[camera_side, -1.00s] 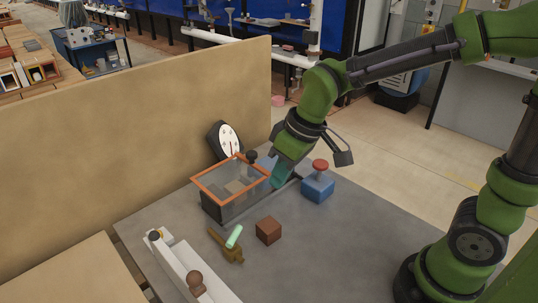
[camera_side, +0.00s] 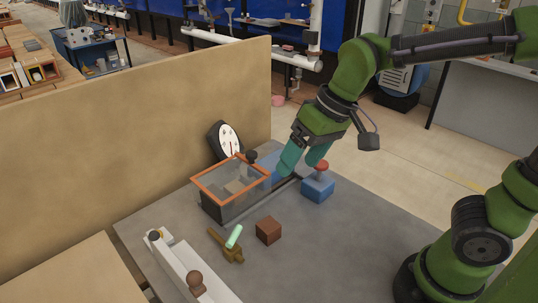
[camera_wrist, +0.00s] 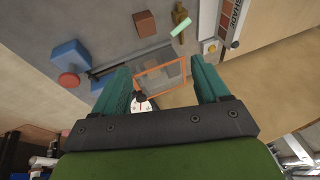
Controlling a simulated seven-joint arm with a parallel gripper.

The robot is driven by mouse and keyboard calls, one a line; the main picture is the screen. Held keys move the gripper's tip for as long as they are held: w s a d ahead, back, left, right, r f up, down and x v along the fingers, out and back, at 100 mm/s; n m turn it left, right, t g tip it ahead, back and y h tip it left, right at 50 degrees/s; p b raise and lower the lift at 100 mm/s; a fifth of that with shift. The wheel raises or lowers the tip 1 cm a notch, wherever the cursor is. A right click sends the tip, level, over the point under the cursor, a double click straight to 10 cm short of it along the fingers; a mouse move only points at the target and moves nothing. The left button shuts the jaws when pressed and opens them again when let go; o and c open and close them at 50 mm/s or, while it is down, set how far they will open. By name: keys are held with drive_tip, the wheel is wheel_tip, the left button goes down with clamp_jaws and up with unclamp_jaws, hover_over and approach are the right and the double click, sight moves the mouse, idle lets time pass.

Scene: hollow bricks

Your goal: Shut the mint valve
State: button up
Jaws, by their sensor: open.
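The mint valve is a small brass fitting (camera_side: 235,255) with a mint handle (camera_side: 234,236), lying on the grey table in front of the orange-rimmed box. The handle sits at an angle across the brass body. In the wrist view the mint handle (camera_wrist: 181,27) and the brass body (camera_wrist: 180,10) show at the top, beyond my fingertips. My gripper (camera_side: 301,166) has teal fingers and is open and empty. It is above the back of the table, behind and to the right of the valve and apart from it. In the wrist view my gripper (camera_wrist: 160,67) frames the orange-rimmed box.
The dark box with an orange rim (camera_side: 208,192) stands between my gripper and the valve. A brown block (camera_side: 268,231) is right of the valve. A blue block with a red knob (camera_side: 318,189) is at right, a dial (camera_side: 228,138) behind. A white rail (camera_side: 178,262) lies at front left.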

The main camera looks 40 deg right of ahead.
sight(234, 238)
drive_tip(key=shift+o, duration=0.8)
drive_tip(key=w+a+f+n+g+h, duration=0.2)
drive_tip(key=w+a+f+n, duration=0.1)
drive_tip(key=w+a, duration=0.4)
drive_tip(key=shift+w+a+n+g, duration=0.4)
drive_tip(key=shift+a+n, duration=0.2)
drive_tip(key=shift+a, duration=0.6)
drive_tip(key=shift+n+g+h, duration=0.3)
drive_tip(key=shift+n+h, duration=0.1)
drive_tip(key=shift+n, duration=0.4)
drive_tip(key=f, duration=0.5)
drive_tip(key=w+a+f, duration=0.1)
drive_tip(key=f, duration=0.9)
drive_tip(key=shift+w+a+f, duration=0.2)
drive_tip(key=shift+w, duration=0.1)
drive_tip(key=shift+c, duration=0.4)
